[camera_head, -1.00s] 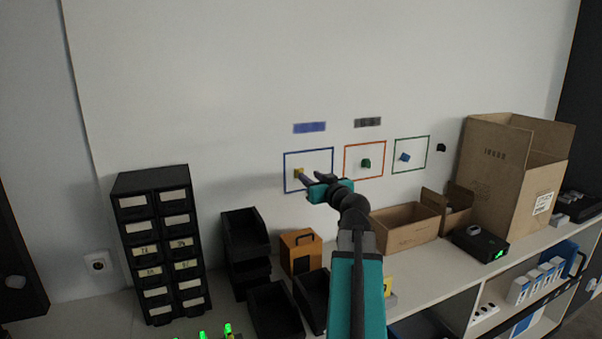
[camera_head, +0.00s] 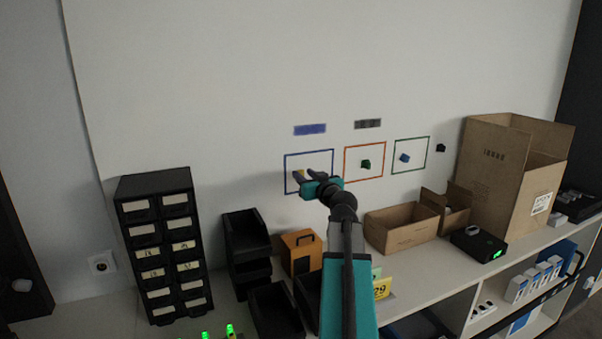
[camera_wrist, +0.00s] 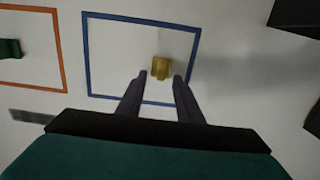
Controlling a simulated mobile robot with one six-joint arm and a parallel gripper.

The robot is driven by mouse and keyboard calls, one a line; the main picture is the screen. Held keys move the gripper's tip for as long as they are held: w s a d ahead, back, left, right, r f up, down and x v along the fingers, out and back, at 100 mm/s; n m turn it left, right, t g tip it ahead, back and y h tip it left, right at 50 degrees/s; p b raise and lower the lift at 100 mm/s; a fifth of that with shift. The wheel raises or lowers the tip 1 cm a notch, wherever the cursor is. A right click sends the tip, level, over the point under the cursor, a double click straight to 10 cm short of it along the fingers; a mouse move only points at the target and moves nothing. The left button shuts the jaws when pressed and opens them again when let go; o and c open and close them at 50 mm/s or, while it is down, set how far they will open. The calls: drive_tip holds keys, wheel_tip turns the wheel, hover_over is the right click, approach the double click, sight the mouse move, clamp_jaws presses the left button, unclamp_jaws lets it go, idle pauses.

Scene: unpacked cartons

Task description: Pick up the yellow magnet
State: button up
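The yellow magnet (camera_wrist: 161,67) is on the white wall inside the blue square outline (camera_wrist: 86,62). In the head view the magnet (camera_head: 301,172) is small and partly covered by my gripper. My gripper (camera_wrist: 159,76) is open, with its two dark fingers pointing at the wall. In the wrist view the magnet lies just past the fingertips, between their lines. It appears uncovered there, and I cannot tell how much depth is left between it and the fingertips. My gripper also shows in the head view (camera_head: 314,176) in front of the blue square.
A green magnet (camera_head: 365,164) is in the orange square and a blue magnet (camera_head: 404,157) is in the green one. A dark magnet (camera_head: 441,148) is to their right. Black bins (camera_head: 246,240), an orange box (camera_head: 301,252) and cartons (camera_head: 402,228) stand on the shelf below.

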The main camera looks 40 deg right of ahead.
drive_tip(key=shift+w+d, duration=0.1)
drive_tip(key=shift+w, duration=0.2)
idle(0.4)
clamp_jaws()
